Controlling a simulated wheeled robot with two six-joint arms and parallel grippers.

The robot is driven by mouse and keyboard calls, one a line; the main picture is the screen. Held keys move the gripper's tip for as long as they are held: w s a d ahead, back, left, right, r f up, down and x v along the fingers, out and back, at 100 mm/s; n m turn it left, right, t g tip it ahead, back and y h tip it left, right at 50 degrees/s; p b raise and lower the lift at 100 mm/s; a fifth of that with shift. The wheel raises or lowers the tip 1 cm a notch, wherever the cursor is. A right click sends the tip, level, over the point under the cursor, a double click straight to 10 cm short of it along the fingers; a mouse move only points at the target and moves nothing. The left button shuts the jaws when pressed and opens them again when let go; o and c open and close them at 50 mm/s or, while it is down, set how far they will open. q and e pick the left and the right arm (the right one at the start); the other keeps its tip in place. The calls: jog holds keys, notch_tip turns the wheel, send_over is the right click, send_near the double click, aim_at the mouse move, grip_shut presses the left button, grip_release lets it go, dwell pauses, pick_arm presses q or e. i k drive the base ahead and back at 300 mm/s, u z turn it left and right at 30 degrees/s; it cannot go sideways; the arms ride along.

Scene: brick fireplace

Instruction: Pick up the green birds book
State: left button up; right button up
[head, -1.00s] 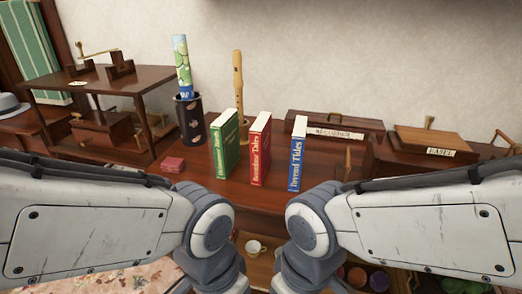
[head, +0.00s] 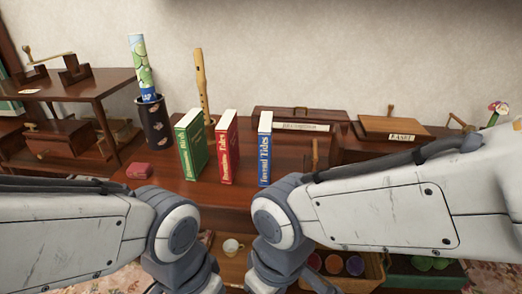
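The green book (head: 193,146) stands upright on the wooden desk top, the leftmost of three books. Its spine lettering is too small to read surely. A red book (head: 227,147) stands just to its right, and a blue book (head: 265,148) stands further right, with a gap between them. Both my arms reach in from the lower left and lower right, below and in front of the books. Their wrists point down, and the gripper fingers are out of the picture.
A dark cylinder holding a rolled map (head: 140,68) and a recorder (head: 200,82) stand behind the books. A labelled case (head: 300,122) is behind. A white cup (head: 232,246) sits on the shelf below, beside a basket of jars (head: 352,266).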

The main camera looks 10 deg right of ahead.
aim_at(190, 132)
jog(key=u, duration=0.35)
jog(key=k, duration=0.45)
jog(key=u, duration=1.4)
jog(key=i, duration=0.85)
jog(key=z, duration=0.7)
jog(key=i, duration=0.55)
jog(key=z, duration=0.5)
